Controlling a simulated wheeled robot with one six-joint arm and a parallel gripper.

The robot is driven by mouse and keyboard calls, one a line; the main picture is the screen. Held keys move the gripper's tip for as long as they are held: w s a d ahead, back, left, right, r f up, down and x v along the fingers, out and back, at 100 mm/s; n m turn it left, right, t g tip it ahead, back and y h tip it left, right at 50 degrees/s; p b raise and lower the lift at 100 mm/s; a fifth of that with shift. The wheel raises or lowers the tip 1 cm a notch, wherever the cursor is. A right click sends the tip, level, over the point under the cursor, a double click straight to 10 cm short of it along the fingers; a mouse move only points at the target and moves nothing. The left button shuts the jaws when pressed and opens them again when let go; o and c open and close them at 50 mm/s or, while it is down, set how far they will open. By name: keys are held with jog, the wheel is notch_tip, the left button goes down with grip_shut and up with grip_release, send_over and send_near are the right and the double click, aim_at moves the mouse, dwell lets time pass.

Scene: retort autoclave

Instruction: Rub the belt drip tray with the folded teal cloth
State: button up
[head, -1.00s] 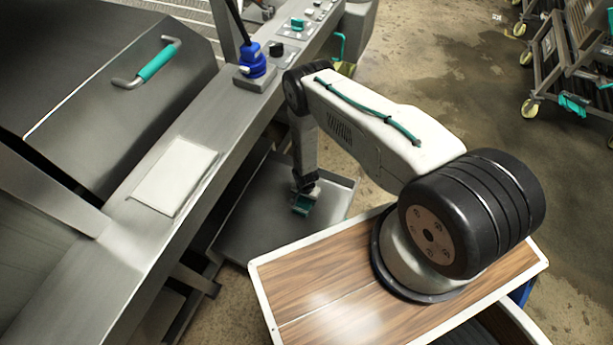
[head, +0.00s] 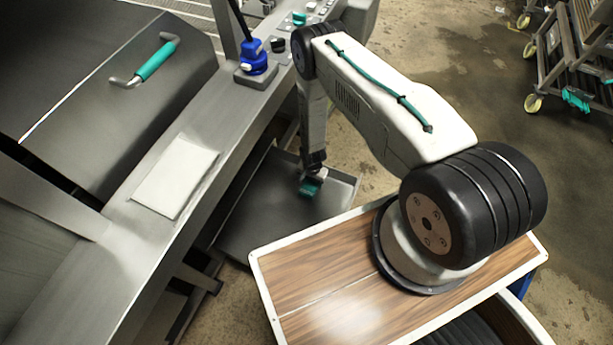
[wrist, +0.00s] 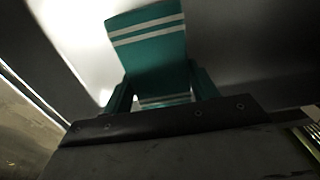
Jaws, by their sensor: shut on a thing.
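The belt drip tray (head: 262,213) is a shallow grey metal tray, low down between the steel machine and my wood-topped base. The folded teal cloth (wrist: 150,52) has white stripes and fills the middle of the wrist view; in the head view it is a small teal patch (head: 310,188) over the tray. My gripper (head: 313,172) points down above the tray and is shut on the cloth. In the wrist view its teal fingers (wrist: 160,92) stand on both sides of the cloth. I cannot tell for sure whether the cloth touches the tray.
The steel machine ledge (head: 130,235) runs along the left of the tray, with a white pad (head: 174,177) on it. A blue knob (head: 253,60) stands farther back on the ledge. Wheeled racks (head: 575,55) stand at the far right on open floor.

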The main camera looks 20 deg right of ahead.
jog(key=shift+r, duration=1.3)
